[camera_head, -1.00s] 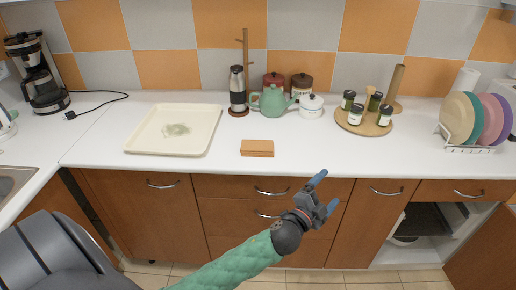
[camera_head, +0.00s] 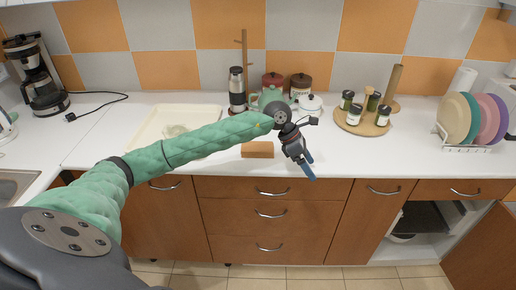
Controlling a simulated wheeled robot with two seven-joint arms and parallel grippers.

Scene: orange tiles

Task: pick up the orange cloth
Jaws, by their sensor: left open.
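The orange cloth (camera_head: 257,150) lies folded flat on the white counter, near the front edge and just right of the cream tray. My left arm, in a green sleeve, reaches across from the left, over the tray. My left gripper (camera_head: 312,149) is just right of the cloth, above the counter's front part, with blue-tipped fingers apart. One finger points down toward the counter edge. It does not touch the cloth and holds nothing. My right gripper is not in view.
The cream tray (camera_head: 142,138) is partly hidden by my arm. A teal teapot (camera_head: 270,97), a white pot (camera_head: 311,104) and a steel flask (camera_head: 236,88) stand behind. A wooden turntable (camera_head: 362,124) with jars is at right. The counter between turntable and plate rack (camera_head: 462,146) is clear.

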